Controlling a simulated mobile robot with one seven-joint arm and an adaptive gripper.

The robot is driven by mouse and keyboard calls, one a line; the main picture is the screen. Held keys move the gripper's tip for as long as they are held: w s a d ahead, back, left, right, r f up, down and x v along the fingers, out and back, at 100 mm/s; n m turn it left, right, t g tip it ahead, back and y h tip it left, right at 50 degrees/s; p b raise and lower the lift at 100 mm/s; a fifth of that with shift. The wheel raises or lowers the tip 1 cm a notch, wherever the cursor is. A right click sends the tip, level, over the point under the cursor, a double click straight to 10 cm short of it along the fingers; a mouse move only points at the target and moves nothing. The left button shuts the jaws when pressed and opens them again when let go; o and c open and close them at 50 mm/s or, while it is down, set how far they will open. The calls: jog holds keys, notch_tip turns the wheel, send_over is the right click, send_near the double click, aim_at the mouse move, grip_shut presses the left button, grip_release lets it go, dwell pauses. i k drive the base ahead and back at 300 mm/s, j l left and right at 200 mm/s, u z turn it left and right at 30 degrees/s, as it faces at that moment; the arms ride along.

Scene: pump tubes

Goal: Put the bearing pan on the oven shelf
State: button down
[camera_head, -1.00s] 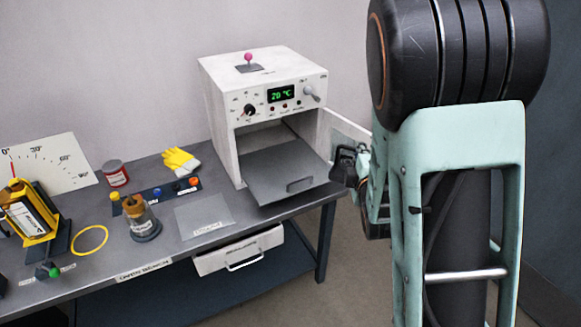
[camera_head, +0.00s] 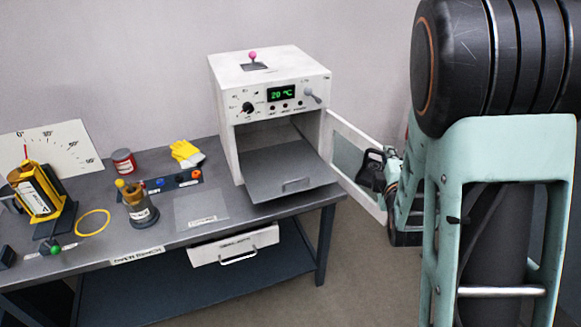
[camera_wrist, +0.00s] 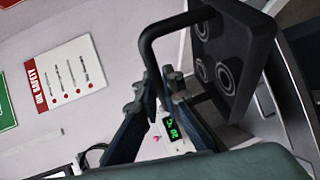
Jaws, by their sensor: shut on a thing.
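The bearing pan (camera_wrist: 247,65) is dark, with several ring-shaped bearings in it and a bent handle (camera_wrist: 147,50). In the wrist view my gripper (camera_wrist: 158,85) is shut on this handle. In the head view the pan (camera_head: 371,168) is in the air right of the oven, in front of its open door (camera_head: 346,158); my gripper (camera_head: 388,160) is partly hidden there. The grey oven shelf (camera_head: 275,166) is pulled out of the white oven (camera_head: 240,90) and looks empty.
The oven door stands open to the right, close to the pan and my arm. The display (camera_head: 282,93) reads 20 °C. On the bench (camera_head: 150,252) are a yellow glove (camera_head: 186,153), a red tin (camera_head: 124,161), a jar (camera_head: 138,206) and a yellow ring (camera_head: 92,222).

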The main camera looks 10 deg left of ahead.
aim_at(282, 166)
jog(key=l, duration=0.7)
jog(key=i+l, duration=0.1)
jog(key=l, duration=0.6)
